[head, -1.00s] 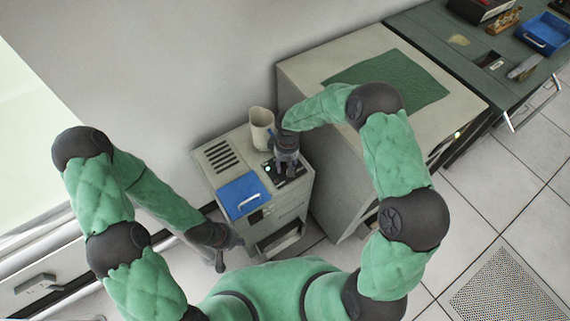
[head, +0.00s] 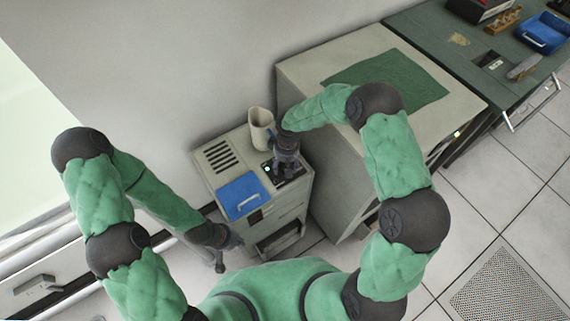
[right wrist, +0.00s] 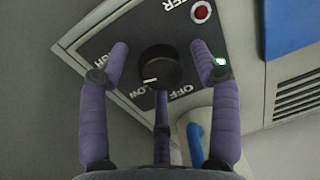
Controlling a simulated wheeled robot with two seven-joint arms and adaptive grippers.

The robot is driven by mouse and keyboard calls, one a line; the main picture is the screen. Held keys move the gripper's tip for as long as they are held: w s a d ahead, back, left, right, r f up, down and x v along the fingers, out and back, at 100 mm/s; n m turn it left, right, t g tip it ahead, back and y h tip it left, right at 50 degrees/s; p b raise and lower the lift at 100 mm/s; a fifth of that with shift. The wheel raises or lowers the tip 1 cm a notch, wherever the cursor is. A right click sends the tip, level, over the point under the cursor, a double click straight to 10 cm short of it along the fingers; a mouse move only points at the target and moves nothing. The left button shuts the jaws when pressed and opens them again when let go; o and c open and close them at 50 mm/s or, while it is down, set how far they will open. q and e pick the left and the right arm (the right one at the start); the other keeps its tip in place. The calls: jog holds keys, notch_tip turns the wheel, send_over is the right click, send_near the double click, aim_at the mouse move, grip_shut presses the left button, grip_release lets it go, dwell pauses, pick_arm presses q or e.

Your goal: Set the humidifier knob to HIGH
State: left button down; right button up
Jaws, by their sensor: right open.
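The humidifier (head: 225,170) is the pale cabinet in the head view, with a dark control panel on top. The HIGH label (right wrist: 98,60) is left of the knob, partly behind a finger. My right gripper (right wrist: 158,62) is open, with its fingers spread around the knob and visibly apart from it. In the head view my right gripper (head: 287,172) covers the knob. My left gripper (head: 221,258) hangs low left of the cabinet; its jaws are unclear.
A blue lid with a handle (head: 240,194) lies on the cabinet top. A cream cup-like vessel (head: 260,128) stands behind the panel. A larger cabinet (head: 300,75) with a green mat (head: 390,80) stands to the right. A red light (right wrist: 200,12) is on the panel.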

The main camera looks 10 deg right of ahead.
notch_tip(320, 180, up, 12)
jog(key=shift+w+d, duration=0.15)
jog(key=shift+d, duration=0.15)
dwell(0.3)
